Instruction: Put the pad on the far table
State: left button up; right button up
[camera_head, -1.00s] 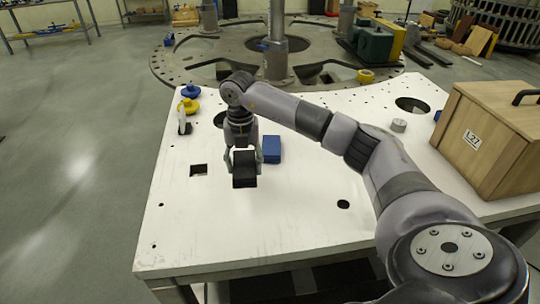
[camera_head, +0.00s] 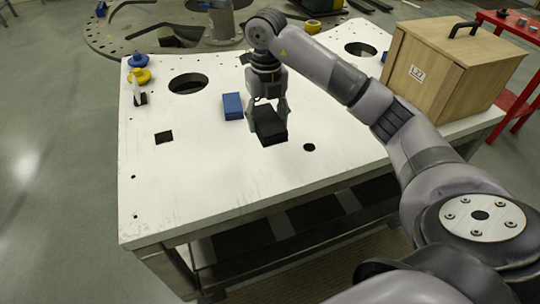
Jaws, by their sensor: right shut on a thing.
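My right gripper (camera_head: 266,108) is shut on a black block-shaped pad (camera_head: 270,126), which hangs tilted below the fingers. The pad is over the white table (camera_head: 220,200), just right of a blue block (camera_head: 232,106). I cannot tell how far above the table top it is. A red table (camera_head: 515,30) shows at the far right edge, with small items on it. My left gripper is not in view.
A wooden box (camera_head: 450,75) labelled L27 stands on the white table's right side. Blue and yellow knobs (camera_head: 139,76) stand at its left back corner. The table top has several holes. Grey floor (camera_head: 60,180) is clear at left.

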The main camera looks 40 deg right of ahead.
jog(key=p, duration=0.2)
send_over(268, 166)
notch_tip(268, 166, down, 10)
jog(key=shift+r, duration=0.1)
notch_tip(268, 166, down, 5)
jog(key=shift+a+r+p, duration=0.1)
jog(key=shift+r+p, duration=0.1)
jog(key=shift+p, duration=0.3)
jog(key=shift+f, duration=0.2)
jog(key=o, duration=1.1)
